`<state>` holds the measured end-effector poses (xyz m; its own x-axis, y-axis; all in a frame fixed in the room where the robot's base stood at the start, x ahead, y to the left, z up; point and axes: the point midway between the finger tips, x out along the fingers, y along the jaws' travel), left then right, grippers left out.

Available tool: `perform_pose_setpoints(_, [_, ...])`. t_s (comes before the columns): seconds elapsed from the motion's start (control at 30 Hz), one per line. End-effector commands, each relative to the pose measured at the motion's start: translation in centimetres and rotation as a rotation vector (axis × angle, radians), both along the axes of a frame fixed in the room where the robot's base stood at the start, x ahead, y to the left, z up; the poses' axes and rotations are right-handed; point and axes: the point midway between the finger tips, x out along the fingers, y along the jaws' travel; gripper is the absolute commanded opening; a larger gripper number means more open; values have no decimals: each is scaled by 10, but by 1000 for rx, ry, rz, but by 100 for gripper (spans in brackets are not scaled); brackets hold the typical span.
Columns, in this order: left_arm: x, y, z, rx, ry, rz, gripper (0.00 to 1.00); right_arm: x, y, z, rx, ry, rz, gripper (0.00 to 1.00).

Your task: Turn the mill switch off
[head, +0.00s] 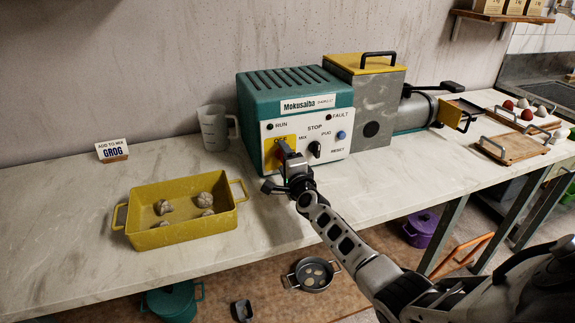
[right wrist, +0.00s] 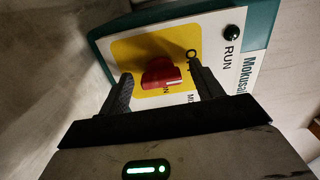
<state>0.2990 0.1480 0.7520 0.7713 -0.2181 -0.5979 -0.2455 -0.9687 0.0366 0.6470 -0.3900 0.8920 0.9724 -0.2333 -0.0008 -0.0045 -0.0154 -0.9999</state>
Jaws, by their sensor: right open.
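The mill is a teal box (head: 290,88) marked Mokusaiba with a white control panel (head: 335,133) on its front. Its red switch (right wrist: 160,73) sits on a yellow plate (right wrist: 128,50) at the panel's left side, with lettering partly hidden around it. My right gripper (head: 278,168) is open in front of this plate and covers much of it in the head view. In the right wrist view, the fingers (right wrist: 164,85) stand on either side of the red switch, with gaps visible. I cannot tell which setting the switch points to. My left gripper is not in view.
A yellow tray (head: 180,235) with several clay lumps stands left of the arm. A clear jug (head: 214,128) and a GROG sign (head: 112,150) are behind it.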

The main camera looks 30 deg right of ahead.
Motion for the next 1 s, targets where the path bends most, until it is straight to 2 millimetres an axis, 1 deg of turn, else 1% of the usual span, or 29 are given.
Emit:
perform_pose_setpoints(0.07, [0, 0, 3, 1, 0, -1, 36, -4, 2, 1, 1, 1, 1, 65])
perform_pose_setpoints(0.17, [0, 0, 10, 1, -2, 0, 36, -17, 5, 2, 1, 2, 1, 65])
perform_pose_setpoints(0.23, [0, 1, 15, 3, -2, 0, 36, -31, 7, 2, 2, 4, 0, 65])
perform_pose_setpoints(0.33, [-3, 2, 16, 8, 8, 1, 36, -54, 13, 2, 3, 3, -1, 65])
perform_pose_setpoints(0.5, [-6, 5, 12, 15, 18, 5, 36, -95, 23, -1, 1, 5, 1, 65])
perform_pose_setpoints(0.6, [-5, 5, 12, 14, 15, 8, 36, -117, 28, -1, 1, 4, 0, 65])
perform_pose_setpoints(0.7, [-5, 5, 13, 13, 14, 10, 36, -134, 32, 0, 0, 3, 0, 65])
perform_pose_setpoints(0.8, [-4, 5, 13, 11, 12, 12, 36, -145, 35, -1, -1, 3, 0, 65])
perform_pose_setpoints(0.9, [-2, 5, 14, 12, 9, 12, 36, -152, 36, -1, -1, 3, 0, 65])
perform_pose_setpoints(1.0, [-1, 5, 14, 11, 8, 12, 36, -155, 37, 0, -2, 1, 0, 65])
